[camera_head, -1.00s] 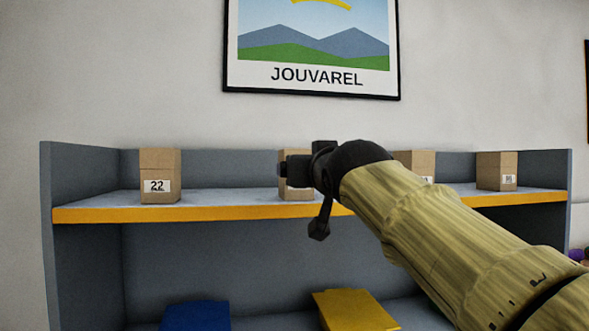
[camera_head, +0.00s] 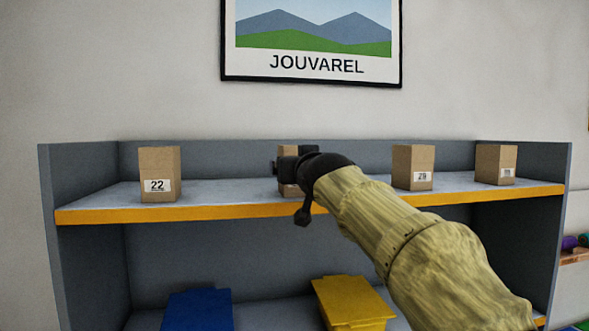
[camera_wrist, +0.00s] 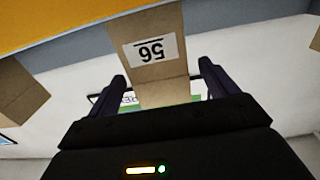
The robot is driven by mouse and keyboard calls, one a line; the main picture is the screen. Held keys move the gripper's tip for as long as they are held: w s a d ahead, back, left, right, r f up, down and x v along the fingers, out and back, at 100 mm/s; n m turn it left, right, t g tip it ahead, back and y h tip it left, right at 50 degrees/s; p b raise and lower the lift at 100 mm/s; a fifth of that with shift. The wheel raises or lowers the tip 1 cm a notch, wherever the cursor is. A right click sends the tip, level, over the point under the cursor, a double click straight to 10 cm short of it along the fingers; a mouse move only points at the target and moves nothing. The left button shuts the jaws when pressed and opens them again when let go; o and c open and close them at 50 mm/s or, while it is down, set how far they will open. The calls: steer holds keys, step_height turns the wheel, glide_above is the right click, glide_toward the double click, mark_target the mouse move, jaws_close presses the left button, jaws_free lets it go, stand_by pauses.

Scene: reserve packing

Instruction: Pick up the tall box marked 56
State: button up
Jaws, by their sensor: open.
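The tall brown cardboard box marked 56 (camera_wrist: 152,74) shows in the wrist view, its label upside down there. In the head view the box (camera_head: 286,188) stands on the upper shelf, mostly hidden behind my gripper (camera_head: 280,170). In the wrist view my gripper (camera_wrist: 162,88) is open, with one dark finger on each side of the lower part of the box in the picture. I cannot tell whether either finger touches it.
The grey shelf unit has a yellow-edged upper shelf (camera_head: 250,211). Box 22 (camera_head: 160,174) stands left, box 29 (camera_head: 414,167) right, and another box (camera_head: 496,165) farther right, its label unclear. Blue (camera_head: 198,311) and yellow (camera_head: 352,303) bins sit below.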

steer(key=w+p, duration=0.3)
steer(key=w, duration=0.1)
steer(key=shift+a+r, duration=0.25)
steer(key=shift+a, duration=0.15)
steer(key=shift+w+a+f, duration=0.1)
steer(key=shift+w+f, duration=0.15)
steer(key=shift+w, duration=0.3)
steer(key=shift+s, duration=0.1)
steer(key=shift+r, duration=0.1)
steer(key=c, duration=1.2)
steer(key=shift+o, duration=0.2)
steer(key=shift+r, duration=0.1)
